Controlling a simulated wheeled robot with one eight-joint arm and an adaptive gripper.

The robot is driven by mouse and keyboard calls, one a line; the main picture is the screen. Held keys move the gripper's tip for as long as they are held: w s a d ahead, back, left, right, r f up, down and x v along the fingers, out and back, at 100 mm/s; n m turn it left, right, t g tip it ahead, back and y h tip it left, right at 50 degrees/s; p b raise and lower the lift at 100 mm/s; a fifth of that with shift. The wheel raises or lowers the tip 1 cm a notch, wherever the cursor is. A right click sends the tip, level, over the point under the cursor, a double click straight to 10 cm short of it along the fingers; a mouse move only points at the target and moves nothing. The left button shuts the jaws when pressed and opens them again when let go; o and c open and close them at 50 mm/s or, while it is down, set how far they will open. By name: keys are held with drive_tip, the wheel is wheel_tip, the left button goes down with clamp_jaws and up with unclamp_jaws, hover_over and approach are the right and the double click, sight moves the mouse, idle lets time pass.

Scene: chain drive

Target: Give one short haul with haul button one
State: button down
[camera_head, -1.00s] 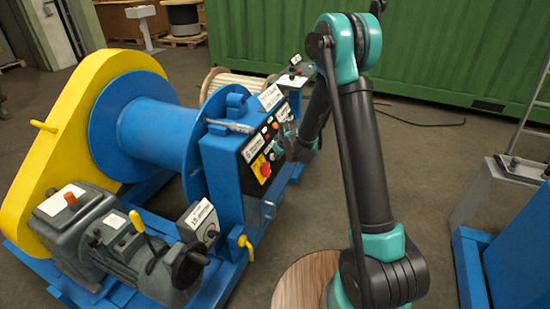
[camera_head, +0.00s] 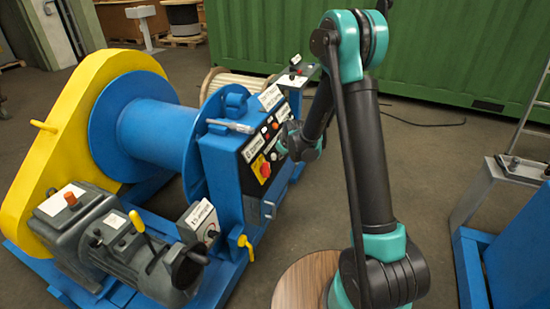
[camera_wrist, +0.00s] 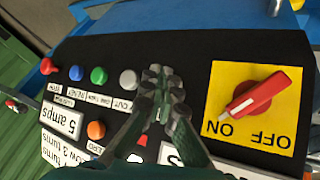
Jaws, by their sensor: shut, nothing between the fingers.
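The black control panel (camera_head: 262,146) is on the blue cabinet of the winch. In the wrist view a row of buttons runs along it: red (camera_wrist: 48,66), blue (camera_wrist: 76,73), green (camera_wrist: 98,75) and grey (camera_wrist: 128,79). An orange button or lamp (camera_wrist: 96,130) is beside them. The small labels are inverted and too blurred to tell which button is haul button one. My gripper (camera_wrist: 162,74) is shut and empty, its fingertips over the panel just right of the grey button. Contact cannot be told. In the head view my gripper (camera_head: 286,132) is at the panel.
A red rotary switch (camera_wrist: 250,96) on a yellow plate is close to the right of my fingers. Displays and label plates (camera_wrist: 62,118) are at left. The blue drum (camera_head: 155,135), yellow guard (camera_head: 45,150) and grey motor (camera_head: 130,245) stand left of the panel.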

drive_tip(key=shift+d+r, duration=0.1)
drive_tip(key=shift+d, duration=0.05)
drive_tip(key=shift+s+d+r, duration=0.25)
drive_tip(key=shift+d+r, duration=0.1)
drive_tip(key=shift+d, duration=0.35)
drive_tip(key=shift+s+d+r, duration=0.3)
drive_tip(key=shift+d+r, duration=0.1)
drive_tip(key=shift+d, duration=0.25)
drive_tip(key=shift+s+d+r, duration=0.25)
drive_tip(key=shift+d+r, duration=0.1)
drive_tip(key=shift+d, duration=0.35)
drive_tip(key=s+d+r+m, duration=0.2)
drive_tip(key=s+d, duration=0.3)
drive_tip(key=s, duration=0.6)
drive_tip(key=s+d+r+m+g+h, duration=0.1)
drive_tip(key=s+d+m, duration=0.3)
drive_tip(key=s, duration=0.7)
drive_tip(key=s+d+r+m+g+h, duration=0.1)
drive_tip(key=s+d+r+m, duration=0.2)
drive_tip(key=s+d, duration=0.4)
drive_tip(key=s, duration=0.5)
drive_tip(key=shift+d+r, duration=0.3)
drive_tip(key=shift+d, duration=0.1)
